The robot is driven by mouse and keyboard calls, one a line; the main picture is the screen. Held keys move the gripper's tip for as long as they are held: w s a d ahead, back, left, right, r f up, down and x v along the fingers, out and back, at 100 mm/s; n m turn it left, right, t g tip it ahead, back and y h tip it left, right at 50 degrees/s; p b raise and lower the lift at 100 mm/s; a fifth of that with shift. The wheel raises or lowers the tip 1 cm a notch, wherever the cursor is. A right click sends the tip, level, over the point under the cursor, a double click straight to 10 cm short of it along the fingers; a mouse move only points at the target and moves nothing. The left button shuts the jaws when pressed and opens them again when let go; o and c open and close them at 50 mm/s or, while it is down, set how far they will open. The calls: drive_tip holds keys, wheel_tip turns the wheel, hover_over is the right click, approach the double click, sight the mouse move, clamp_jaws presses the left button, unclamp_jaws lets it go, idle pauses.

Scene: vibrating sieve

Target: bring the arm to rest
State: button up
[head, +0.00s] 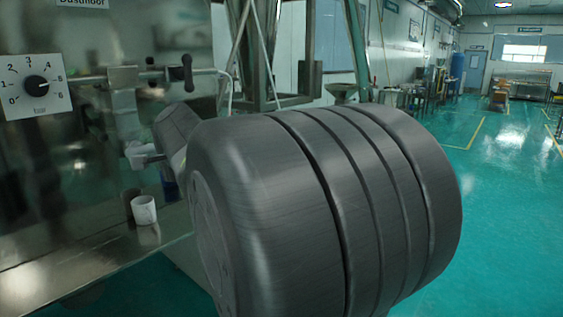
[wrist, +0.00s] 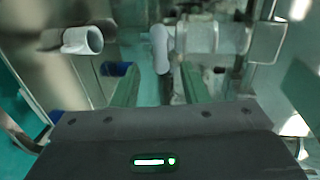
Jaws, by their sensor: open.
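My gripper (wrist: 160,72) shows in the wrist view as two greenish fingers reaching up from its dark body. The fingers stand apart with nothing clearly held between them. Beyond the fingertips is a pale pipe fitting with a hanging handle (wrist: 162,48); I cannot tell the exact distance to it. In the head view my large dark grey arm link fills the middle and hides the fingers.
A steel machine carries a dial panel (head: 33,86) and a pipe with a black valve handle (head: 187,73). A white cup (head: 144,210) stands on a steel ledge (head: 95,262). The wrist view shows a white open-ended piece (wrist: 82,40). Green floor (head: 500,200) is clear at right.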

sight(139, 149)
drive_tip(key=p+x, duration=0.1)
drive_tip(key=x, duration=1.1)
drive_tip(key=shift+w+a+m+p, duration=0.2)
drive_tip(key=shift+m+p, duration=0.1)
drive_tip(key=shift+p, duration=0.15)
drive_tip(key=shift+s+d+r+m+g+p, duration=0.1)
drive_tip(key=shift+d+r+m+g+p, duration=0.15)
drive_tip(key=shift+m+p, duration=0.4)
drive_tip(key=shift+a+m+g+y+p, duration=0.1)
drive_tip(key=shift+m+g+y+p, duration=0.4)
drive_tip(key=shift+m, duration=0.75)
drive_tip(key=shift+t, duration=0.25)
